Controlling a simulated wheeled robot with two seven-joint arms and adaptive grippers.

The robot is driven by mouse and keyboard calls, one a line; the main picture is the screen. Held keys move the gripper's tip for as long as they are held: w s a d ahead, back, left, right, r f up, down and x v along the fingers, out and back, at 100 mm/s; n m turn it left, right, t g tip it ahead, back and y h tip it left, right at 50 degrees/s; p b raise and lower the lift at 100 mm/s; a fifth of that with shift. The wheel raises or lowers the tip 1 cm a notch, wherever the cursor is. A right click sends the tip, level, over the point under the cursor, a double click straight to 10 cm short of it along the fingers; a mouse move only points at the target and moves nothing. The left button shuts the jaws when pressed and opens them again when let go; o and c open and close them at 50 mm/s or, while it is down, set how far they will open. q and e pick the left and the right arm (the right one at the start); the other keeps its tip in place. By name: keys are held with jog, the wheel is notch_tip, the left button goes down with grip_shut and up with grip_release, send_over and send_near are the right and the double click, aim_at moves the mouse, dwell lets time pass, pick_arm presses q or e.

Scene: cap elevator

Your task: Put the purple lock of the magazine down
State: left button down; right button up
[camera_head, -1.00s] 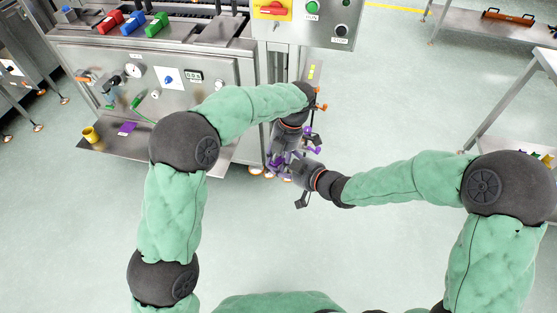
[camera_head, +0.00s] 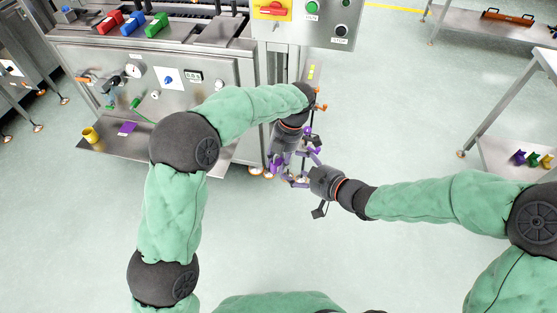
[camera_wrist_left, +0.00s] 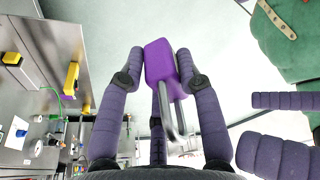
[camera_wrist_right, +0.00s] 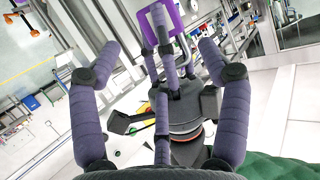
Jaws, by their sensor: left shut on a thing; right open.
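A purple lock (camera_wrist_left: 160,62) with a metal shackle is in the left wrist view. My left gripper (camera_wrist_left: 160,65) is shut on its purple body, and the shackle points back toward the palm. The lock also shows at the top of the right wrist view (camera_wrist_right: 174,16), partly behind a finger. In the head view my left gripper (camera_head: 280,160) is in front of the cabinet, and the lock is hard to make out among the fingers. My right gripper (camera_wrist_right: 155,50) is open and empty, its fingers spread near my left gripper. I cannot make out the magazine for certain.
A steel cabinet (camera_head: 220,75) with a gauge and knobs stands behind my left arm. Its ledge (camera_head: 95,143) bears a yellow cup (camera_head: 91,135) and a flat purple piece (camera_head: 127,128). A control box (camera_head: 325,22) is above. Shelving is at right; the floor between is clear.

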jog(key=v, duration=0.5)
notch_tip(320, 180, down, 19)
jog(key=m+g+h, duration=0.3)
jog(key=m+g, duration=0.1)
jog(key=m, duration=0.2)
pick_arm(q)
jog(key=a+f+m+t+h, duration=0.1)
jog(key=a+f+m+t, duration=0.1)
jog(key=a+m, duration=0.8)
jog(key=s+a+f+m+t+h, duration=0.1)
jog(key=a+f+m+t, duration=0.1)
jog(key=a+m, duration=0.9)
jog(key=shift+a+f+m+t+h, duration=0.15)
jog(key=shift+m+t+h, duration=0.25)
jog(key=shift+m, duration=1)
pick_arm(e)
jog(key=s+a+f+m+g+h, duration=0.1)
jog(key=s+f+m+g, duration=0.3)
jog(key=s+f, duration=0.9)
jog(key=shift+s+a+f+g+h, duration=0.25)
jog(key=shift+a+f+g+h, duration=0.2)
jog(key=shift+f+g, duration=0.7)
jog(key=shift+f, duration=0.15)
